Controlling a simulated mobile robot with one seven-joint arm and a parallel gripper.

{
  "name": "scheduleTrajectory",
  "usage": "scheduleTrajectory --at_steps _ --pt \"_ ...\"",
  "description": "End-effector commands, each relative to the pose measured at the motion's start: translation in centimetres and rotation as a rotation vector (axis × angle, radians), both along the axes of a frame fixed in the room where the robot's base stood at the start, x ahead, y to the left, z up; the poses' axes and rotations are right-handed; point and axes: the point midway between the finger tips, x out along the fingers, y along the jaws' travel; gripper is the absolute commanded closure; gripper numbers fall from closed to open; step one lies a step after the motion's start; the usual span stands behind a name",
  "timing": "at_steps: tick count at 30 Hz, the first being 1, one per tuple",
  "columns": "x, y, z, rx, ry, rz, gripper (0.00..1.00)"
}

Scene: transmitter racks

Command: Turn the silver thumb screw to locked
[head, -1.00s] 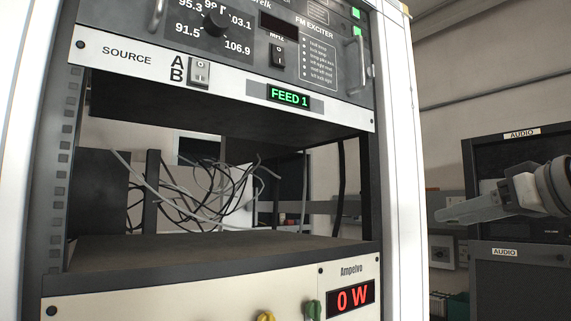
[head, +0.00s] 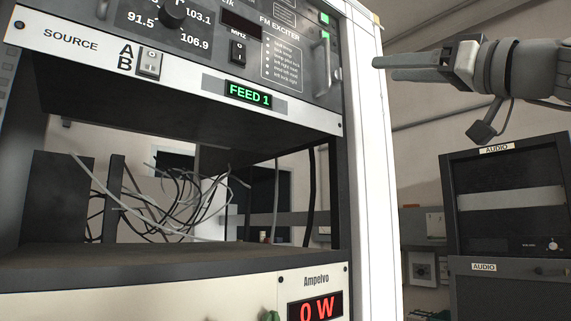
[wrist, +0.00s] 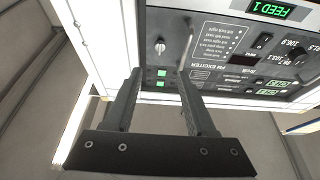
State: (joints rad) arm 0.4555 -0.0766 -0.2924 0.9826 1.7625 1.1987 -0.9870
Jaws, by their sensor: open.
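The silver thumb screw (wrist: 160,46) shows in the wrist view, near the edge of the FM exciter panel (wrist: 222,45), beside a silver handle (wrist: 187,42). Whether it is locked cannot be told. In the head view it is too small to make out clearly. My gripper (head: 376,67) is at the upper right of the head view, to the right of the rack. In the wrist view my gripper (wrist: 158,76) has its two fingers apart with nothing between them. The screw appears beyond the fingertips, not touched.
The white rack post (head: 370,170) stands between the exciter panel and my gripper's side. Below the exciter is an open bay with loose cables (head: 185,195). A dark audio cabinet (head: 510,235) stands at the back right. The space around my gripper looks clear.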

Motion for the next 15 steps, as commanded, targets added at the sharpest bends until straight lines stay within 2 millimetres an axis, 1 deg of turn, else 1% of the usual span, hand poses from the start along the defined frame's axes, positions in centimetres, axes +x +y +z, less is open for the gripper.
scheduleTrajectory --at_steps 1,9,15 --pt "0.9 0.7 0.8 0.0 0.001 0.004 0.44" --pt "5.3 3.8 3.1 0.0 0.003 0.004 0.44" --pt "7.4 5.4 4.0 0.0 0.001 0.001 0.44"
